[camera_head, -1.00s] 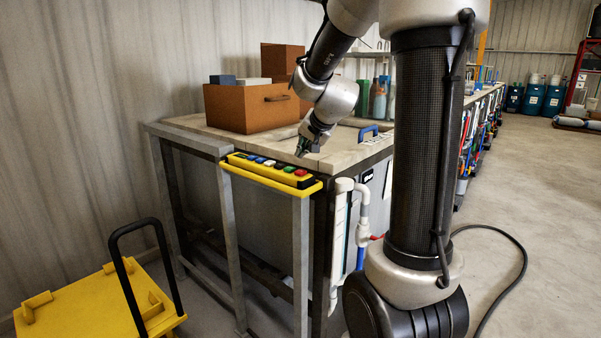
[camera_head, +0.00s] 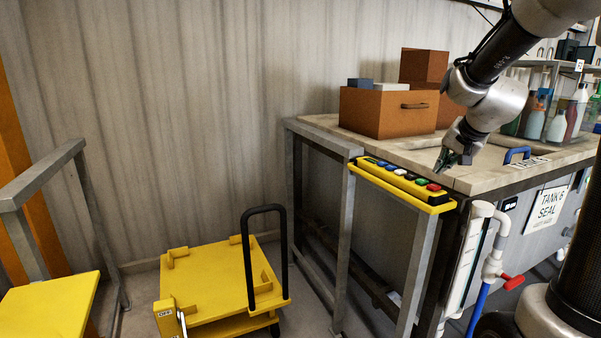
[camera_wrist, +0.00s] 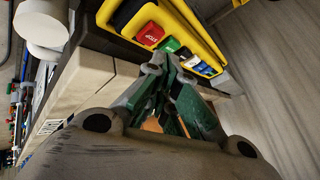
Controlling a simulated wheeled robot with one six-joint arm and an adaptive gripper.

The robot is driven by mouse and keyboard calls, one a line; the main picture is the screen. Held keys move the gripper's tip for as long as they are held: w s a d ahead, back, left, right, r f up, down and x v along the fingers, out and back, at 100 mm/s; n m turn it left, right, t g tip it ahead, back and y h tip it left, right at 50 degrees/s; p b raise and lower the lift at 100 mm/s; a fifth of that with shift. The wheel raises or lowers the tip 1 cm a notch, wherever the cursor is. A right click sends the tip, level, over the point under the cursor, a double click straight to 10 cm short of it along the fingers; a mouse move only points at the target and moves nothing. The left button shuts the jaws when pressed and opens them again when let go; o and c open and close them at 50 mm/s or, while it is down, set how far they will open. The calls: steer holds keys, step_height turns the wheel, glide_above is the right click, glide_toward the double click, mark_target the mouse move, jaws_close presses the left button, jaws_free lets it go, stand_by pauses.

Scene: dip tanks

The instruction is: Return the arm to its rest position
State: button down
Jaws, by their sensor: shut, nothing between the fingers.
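My gripper (camera_head: 446,163) is at the end of my arm in the head view, just above the tank bench's top near its front edge. It is shut and empty. The yellow button panel (camera_head: 400,187) with several coloured buttons lies just in front of and below it. In the wrist view the dark green fingers (camera_wrist: 172,70) are together, and the yellow panel (camera_wrist: 205,25) shows past them with its red button (camera_wrist: 150,33) close by. Whether the fingertips touch anything is hard to tell.
Bottles (camera_head: 557,125) stand at the back right. A pipe with a red valve (camera_head: 513,282) runs down the bench front.

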steer(key=s+a+n+g, duration=0.2)
steer(key=s+a+n, duration=0.1)
steer(key=s, duration=1.1)
steer(key=s+a+f+n+g, duration=0.1)
steer(key=s+a+n, duration=0.3)
steer(key=s, duration=1)
steer(key=shift+s+n+g, duration=0.4)
steer(key=shift+n, duration=0.2)
